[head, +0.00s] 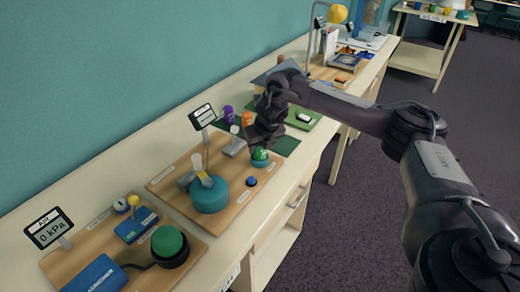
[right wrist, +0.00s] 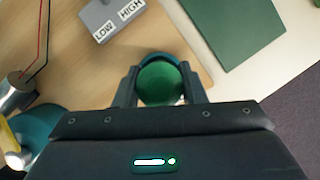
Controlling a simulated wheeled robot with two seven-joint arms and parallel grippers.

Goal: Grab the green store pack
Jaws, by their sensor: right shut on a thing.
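The green store pack (head: 260,154) is a small rounded green piece at the right front edge of the wooden board. It sits at a teal round holder (head: 258,164); I cannot tell whether it is lifted clear of it. My right gripper (head: 262,146) reaches down over the pack, shut on it. In the right wrist view the pack's round green top (right wrist: 160,83) lies between the two fingers, with the teal rim (right wrist: 160,57) behind it. My left gripper is not in view.
On the same board stand a teal round device (head: 209,196), a blue knob (head: 251,181) and a grey LOW/HIGH block (head: 235,147). A green mat (head: 285,145) lies just beyond. Another board (head: 80,262) holds a green dome (head: 167,241). The wall runs along the back.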

